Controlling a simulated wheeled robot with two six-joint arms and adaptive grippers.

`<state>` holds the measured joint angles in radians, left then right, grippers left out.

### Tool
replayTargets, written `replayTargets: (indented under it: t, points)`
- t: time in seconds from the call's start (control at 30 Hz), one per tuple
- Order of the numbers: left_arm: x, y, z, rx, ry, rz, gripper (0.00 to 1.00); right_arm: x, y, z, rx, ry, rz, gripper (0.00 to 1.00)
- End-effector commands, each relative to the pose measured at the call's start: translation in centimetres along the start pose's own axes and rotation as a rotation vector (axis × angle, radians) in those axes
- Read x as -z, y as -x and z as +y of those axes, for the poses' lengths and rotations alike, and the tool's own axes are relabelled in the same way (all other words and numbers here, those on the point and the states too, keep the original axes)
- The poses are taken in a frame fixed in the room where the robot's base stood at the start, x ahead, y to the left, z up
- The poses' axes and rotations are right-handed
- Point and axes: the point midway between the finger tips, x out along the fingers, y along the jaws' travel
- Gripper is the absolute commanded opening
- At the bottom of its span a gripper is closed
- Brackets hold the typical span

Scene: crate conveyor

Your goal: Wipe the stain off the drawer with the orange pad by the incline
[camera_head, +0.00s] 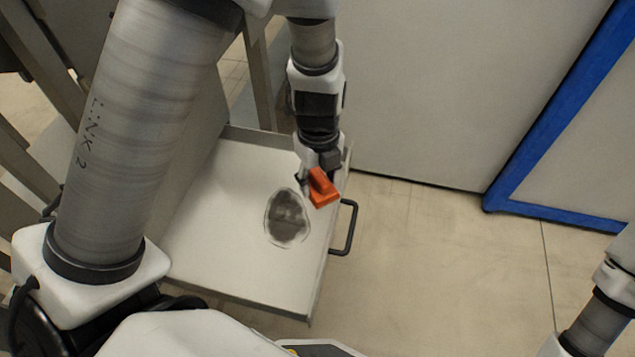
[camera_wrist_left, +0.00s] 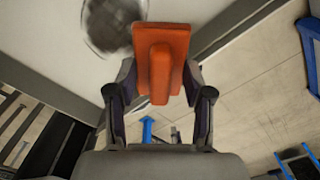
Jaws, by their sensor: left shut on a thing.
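The orange pad (camera_head: 323,188) is held in my left gripper (camera_head: 311,178), which is shut on it above the drawer. In the left wrist view the pad (camera_wrist_left: 162,45) shows a flat plate and a ridge, with the ridge between the two fingers of the left gripper (camera_wrist_left: 160,95). The open white drawer (camera_head: 205,240) has a dark grey, roundish stain (camera_head: 287,218) on its inner floor. The stain is just left of and below the pad in the head view. It also shows at the top of the left wrist view (camera_wrist_left: 112,22). My right gripper is not in view.
A black handle (camera_head: 347,228) sticks out from the drawer's right side. A pale panel (camera_head: 430,80) stands behind, with a blue frame (camera_head: 560,105) to the right. The tiled floor (camera_head: 440,260) right of the drawer is clear.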

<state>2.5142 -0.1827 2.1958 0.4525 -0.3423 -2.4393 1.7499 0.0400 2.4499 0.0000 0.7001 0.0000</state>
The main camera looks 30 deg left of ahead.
Motion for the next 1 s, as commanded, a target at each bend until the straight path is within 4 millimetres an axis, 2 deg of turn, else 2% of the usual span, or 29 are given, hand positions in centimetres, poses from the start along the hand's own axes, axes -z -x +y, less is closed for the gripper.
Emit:
replayTargets:
  t: [0.27,0.3,0.33,0.4,0.43,0.5,0.7,1.0]
  points:
    - [0.1,-1.6,0.2,-0.001,-0.057,-0.002,0.23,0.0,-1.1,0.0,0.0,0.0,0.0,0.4]
    - [0.1,-2.0,0.2,-0.002,-0.057,-0.002,0.19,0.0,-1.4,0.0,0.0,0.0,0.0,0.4]
    - [0.1,-2.4,0.3,-0.002,-0.057,-0.002,0.19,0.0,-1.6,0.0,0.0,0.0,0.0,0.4]
    - [0.1,-3.4,0.3,-0.003,-0.056,-0.001,0.1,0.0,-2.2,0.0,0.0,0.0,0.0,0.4]
    - [0.1,-3.8,0.3,-0.003,-0.055,-0.001,0.11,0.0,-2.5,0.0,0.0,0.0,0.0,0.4]
    - [0.1,-4.8,0.4,-0.006,-0.055,0.0,0.0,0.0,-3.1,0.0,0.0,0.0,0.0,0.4]
    - [0.1,-6.5,0.3,-0.004,-0.052,-0.001,0.0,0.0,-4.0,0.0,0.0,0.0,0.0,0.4]
    - [0.1,-6.8,0.3,-0.004,-0.051,-0.002,0.0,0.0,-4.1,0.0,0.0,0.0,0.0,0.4]
